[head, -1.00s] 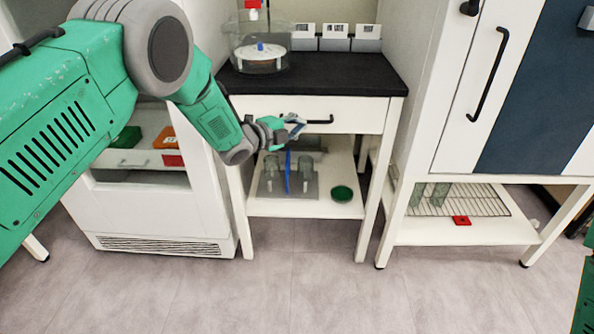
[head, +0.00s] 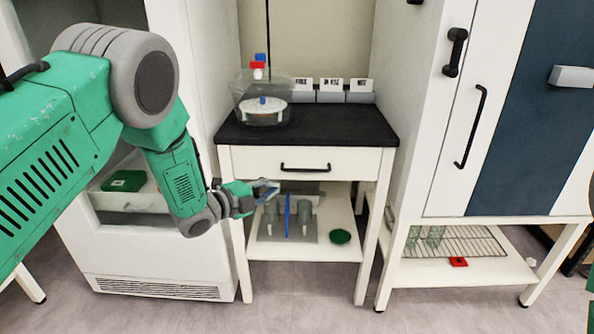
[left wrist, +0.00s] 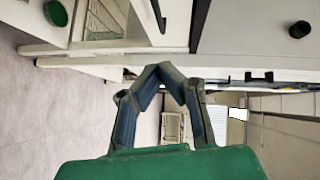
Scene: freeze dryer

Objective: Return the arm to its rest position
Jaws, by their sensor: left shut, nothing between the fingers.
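My left arm comes in from the left in the head view, bent at its elbow. Its gripper (head: 268,192) hangs in front of the small black-topped bench, just below the drawer. In the left wrist view the left gripper (left wrist: 160,70) has its fingertips together, with nothing between them. My right gripper is not in view; only a sliver of green shows at the right edge of the head view.
The bench (head: 350,132) bears a clear round vessel (head: 263,108). Its drawer (head: 345,163) is closed. The lower shelf holds glassware and a green dish (head: 341,236). A white cabinet (head: 130,262) stands left, a tall cabinet (head: 520,110) right. Floor in front is clear.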

